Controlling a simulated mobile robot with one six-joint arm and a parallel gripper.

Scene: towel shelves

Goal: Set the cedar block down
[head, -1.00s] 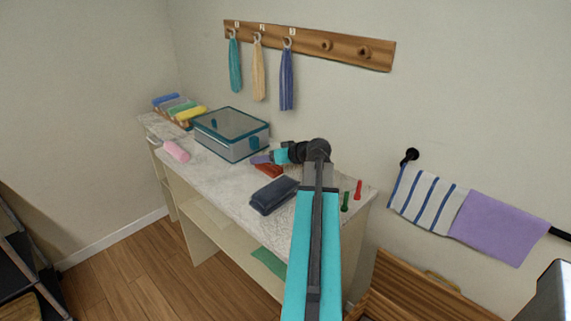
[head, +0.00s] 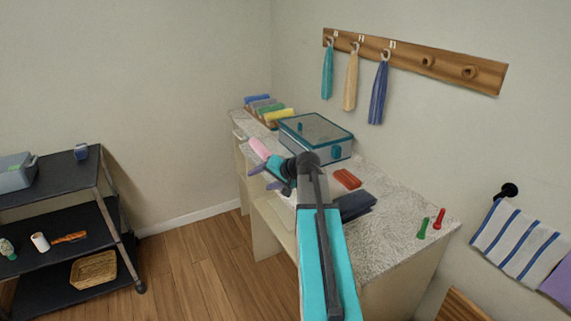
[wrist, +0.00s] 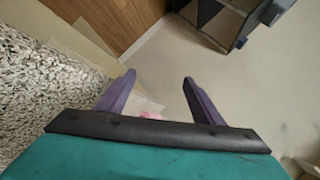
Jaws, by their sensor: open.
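A red-brown block (head: 347,178), which looks like the cedar block, lies flat on the speckled counter (head: 385,215). It is in front of the clear box and behind the dark folded cloth. My gripper (head: 264,178) is open, with its purple fingers apart, at the counter's front edge, left of the block and not touching it. In the wrist view my gripper (wrist: 158,77) has nothing between its fingertips. The block does not show in the wrist view.
A clear teal-edged box (head: 316,135), a pink cloth (head: 259,148), a dark folded cloth (head: 355,205) and a green and a red peg (head: 438,219) are on the counter. A dark shelf cart (head: 70,185) stands left. Floor between is clear.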

